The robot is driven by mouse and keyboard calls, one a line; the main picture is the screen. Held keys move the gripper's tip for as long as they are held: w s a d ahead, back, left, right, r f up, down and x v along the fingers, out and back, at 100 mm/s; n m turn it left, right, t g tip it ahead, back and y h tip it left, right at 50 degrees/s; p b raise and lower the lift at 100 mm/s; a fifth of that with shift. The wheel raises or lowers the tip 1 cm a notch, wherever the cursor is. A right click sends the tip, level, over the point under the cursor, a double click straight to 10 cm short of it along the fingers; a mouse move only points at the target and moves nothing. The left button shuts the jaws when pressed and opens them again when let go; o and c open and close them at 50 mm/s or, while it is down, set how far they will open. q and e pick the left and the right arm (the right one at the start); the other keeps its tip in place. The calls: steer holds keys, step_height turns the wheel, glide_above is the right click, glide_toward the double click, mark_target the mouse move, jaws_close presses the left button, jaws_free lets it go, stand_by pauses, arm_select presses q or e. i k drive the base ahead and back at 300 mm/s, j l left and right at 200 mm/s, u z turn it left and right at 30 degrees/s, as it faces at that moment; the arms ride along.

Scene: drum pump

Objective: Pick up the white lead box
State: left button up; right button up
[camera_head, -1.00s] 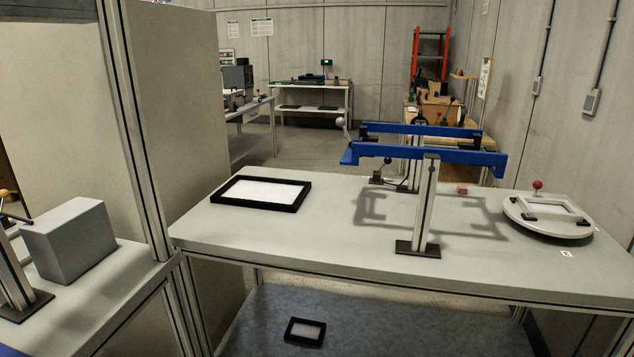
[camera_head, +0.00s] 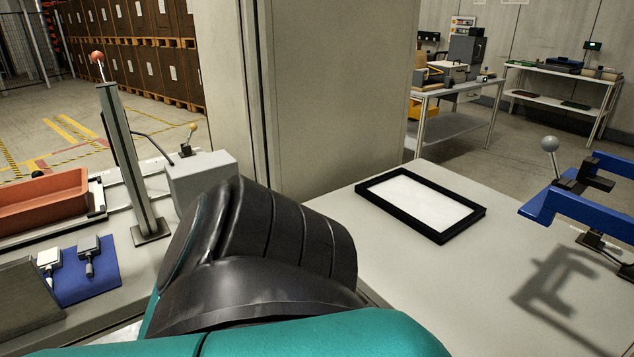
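Two small boxes with short stems lie side by side on a blue mat (camera_head: 75,290) on the left bench. The left one is a whitish box (camera_head: 49,258) with a pale stem, which looks like the white lead box. The right one is a grey box (camera_head: 88,245) with a darker stem. Neither is held. A teal and black arm link of mine fills the lower middle and hides part of the bench. Neither of my grippers shows.
An orange bin (camera_head: 42,203) lies behind the mat. A post (camera_head: 130,165) with a red knob and a grey block (camera_head: 203,178) stand to its right. A dark slanted panel (camera_head: 25,295) is at the left edge. A black-framed white panel (camera_head: 424,201) lies on the right table.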

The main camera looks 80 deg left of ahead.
mark_target(50, 260)
steer(key=z, duration=6.1)
